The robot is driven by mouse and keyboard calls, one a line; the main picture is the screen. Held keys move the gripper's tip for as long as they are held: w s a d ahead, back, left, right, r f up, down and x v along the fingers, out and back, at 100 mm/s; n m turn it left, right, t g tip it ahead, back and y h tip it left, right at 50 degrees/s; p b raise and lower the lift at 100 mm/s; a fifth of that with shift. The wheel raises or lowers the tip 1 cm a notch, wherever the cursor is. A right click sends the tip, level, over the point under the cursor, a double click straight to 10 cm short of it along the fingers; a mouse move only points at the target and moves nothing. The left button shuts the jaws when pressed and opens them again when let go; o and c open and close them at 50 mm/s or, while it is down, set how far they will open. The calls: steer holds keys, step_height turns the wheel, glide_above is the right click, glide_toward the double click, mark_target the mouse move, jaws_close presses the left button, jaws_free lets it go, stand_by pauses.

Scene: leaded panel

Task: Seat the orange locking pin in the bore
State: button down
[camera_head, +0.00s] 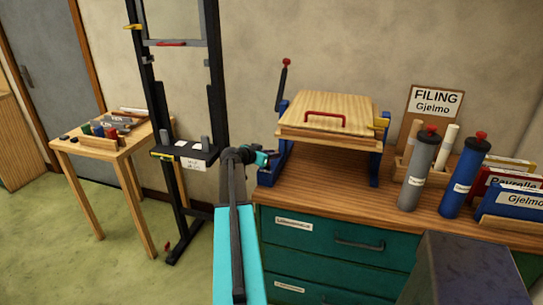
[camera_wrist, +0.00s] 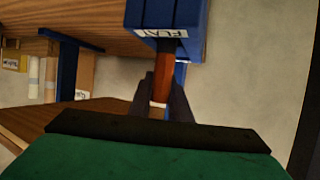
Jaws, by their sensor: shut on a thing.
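My gripper (camera_wrist: 164,95) is shut on an orange-brown rod (camera_wrist: 173,75) with a pale band near the fingers. The rod's far end meets or goes into a blue block (camera_wrist: 194,28) with a white label reading FLAT; how deep it sits is hidden. I cannot tell whether this rod is the locking pin. In the head view my gripper (camera_head: 265,159) is at the left end of the cabinet top, by a small blue block (camera_head: 268,173). The rod is not clear there. I cannot make out a bore in either view.
A wooden press with a red handle (camera_head: 325,117) and a dark lever (camera_head: 283,84) stands on blue legs just right of my gripper. Grey (camera_head: 417,170) and blue (camera_head: 465,178) tubes and folders are further right. A tall black frame (camera_head: 158,100) and a small table (camera_head: 105,146) stand left.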

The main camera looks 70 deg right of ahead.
steer(key=shift+f, duration=0.2)
stand_by(0.3)
steer(key=c, duration=1.6)
jaws_free()
steer(key=shift+c, duration=0.2)
steer(key=shift+r, duration=0.2)
steer(key=shift+w+a, duration=0.1)
steer(key=shift+a, duration=0.25)
steer(key=b+v, duration=0.3)
steer(key=v, duration=0.8)
steer(key=shift+a+r, duration=0.1)
